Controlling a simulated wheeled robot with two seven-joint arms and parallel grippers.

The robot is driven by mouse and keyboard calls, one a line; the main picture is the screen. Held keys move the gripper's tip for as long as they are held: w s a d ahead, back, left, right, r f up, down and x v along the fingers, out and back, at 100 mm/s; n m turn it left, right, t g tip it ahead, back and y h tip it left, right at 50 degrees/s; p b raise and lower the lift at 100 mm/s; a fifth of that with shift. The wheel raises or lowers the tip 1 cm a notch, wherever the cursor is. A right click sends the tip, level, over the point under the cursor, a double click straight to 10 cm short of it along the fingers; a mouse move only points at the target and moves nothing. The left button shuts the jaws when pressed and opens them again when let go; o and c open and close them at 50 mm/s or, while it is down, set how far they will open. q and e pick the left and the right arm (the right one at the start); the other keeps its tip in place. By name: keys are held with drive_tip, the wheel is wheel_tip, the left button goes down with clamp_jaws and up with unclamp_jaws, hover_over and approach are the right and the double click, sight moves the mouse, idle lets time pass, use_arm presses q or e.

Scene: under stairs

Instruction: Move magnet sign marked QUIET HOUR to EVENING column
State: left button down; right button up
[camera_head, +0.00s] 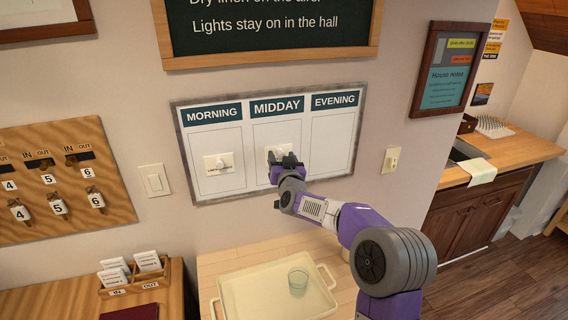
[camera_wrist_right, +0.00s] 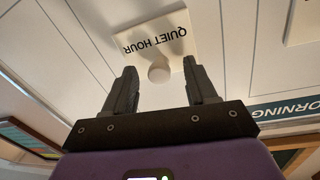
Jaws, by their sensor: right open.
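The QUIET HOUR magnet sign (camera_wrist_right: 155,42) is a cream plate with a round knob, shown upside down in the right wrist view. In the head view the sign (camera_head: 283,148) sits in the MIDDAY column, mostly hidden behind my right gripper (camera_head: 286,164). My right gripper is open, with its two fingers on either side of the knob; I cannot tell whether they touch it. The EVENING column (camera_head: 332,142) of the whiteboard (camera_head: 240,193) is bare below its dark header. My left gripper is not in view.
Another magnet sign (camera_head: 219,163) sits in the MORNING column. Below the board, a cream tray (camera_head: 225,300) holds a clear glass (camera_head: 298,281). A key board (camera_head: 60,180) hangs at left, and light switches (camera_head: 154,180) flank the board.

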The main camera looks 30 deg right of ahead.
drive_tip(key=shift+w+d, duration=0.15)
drive_tip(key=shift+w, duration=0.1)
drive_tip(key=shift+c, duration=0.5)
clamp_jaws()
